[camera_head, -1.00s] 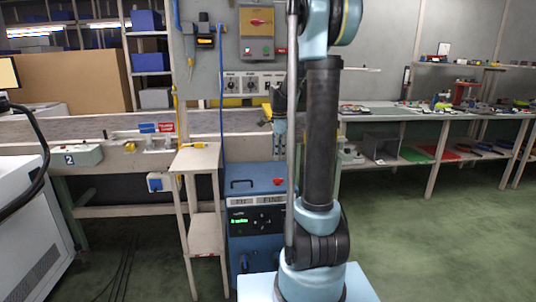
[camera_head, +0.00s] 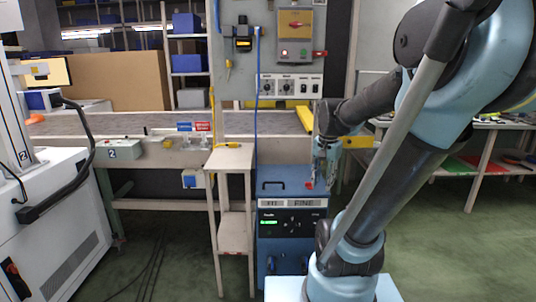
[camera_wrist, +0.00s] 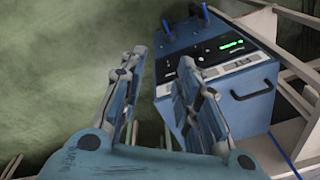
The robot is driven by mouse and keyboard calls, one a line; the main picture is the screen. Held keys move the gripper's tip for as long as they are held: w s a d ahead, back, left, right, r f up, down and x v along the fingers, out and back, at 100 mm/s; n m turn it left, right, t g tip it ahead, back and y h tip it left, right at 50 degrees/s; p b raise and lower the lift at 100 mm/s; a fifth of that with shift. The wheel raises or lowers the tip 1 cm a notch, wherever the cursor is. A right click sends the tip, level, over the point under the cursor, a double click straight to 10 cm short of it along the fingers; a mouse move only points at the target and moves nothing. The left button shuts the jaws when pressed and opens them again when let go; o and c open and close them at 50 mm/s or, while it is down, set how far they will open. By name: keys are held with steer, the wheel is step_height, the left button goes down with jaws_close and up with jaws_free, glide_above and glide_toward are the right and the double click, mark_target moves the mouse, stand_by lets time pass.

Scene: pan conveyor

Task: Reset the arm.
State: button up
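My arm leans to the right in the head view, with its forearm reaching back left toward the panel. My gripper (camera_head: 322,180) points down in front of the blue machine (camera_head: 285,222), near its top right corner. In the wrist view my gripper (camera_wrist: 160,60) shows two blue fingers spread apart with nothing between them. Green floor shows between the fingers, and the blue machine (camera_wrist: 217,62) with its lit green display lies just beyond the right finger. Whether the finger touches it cannot be told.
A small wooden stand (camera_head: 231,158) is left of the blue machine. The conveyor (camera_head: 130,126) runs behind, under a grey control panel (camera_head: 281,88). A white machine (camera_head: 60,215) stands at the left. Green floor is open at the right and front left.

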steer(key=s+f+n, duration=0.7)
steer(key=s+f, duration=0.1)
steer(key=s, duration=0.4)
steer(key=shift+f+t, duration=0.2)
steer(key=shift+t, duration=0.2)
steer(key=shift+w+f, duration=0.2)
steer(key=shift+w, duration=0.15)
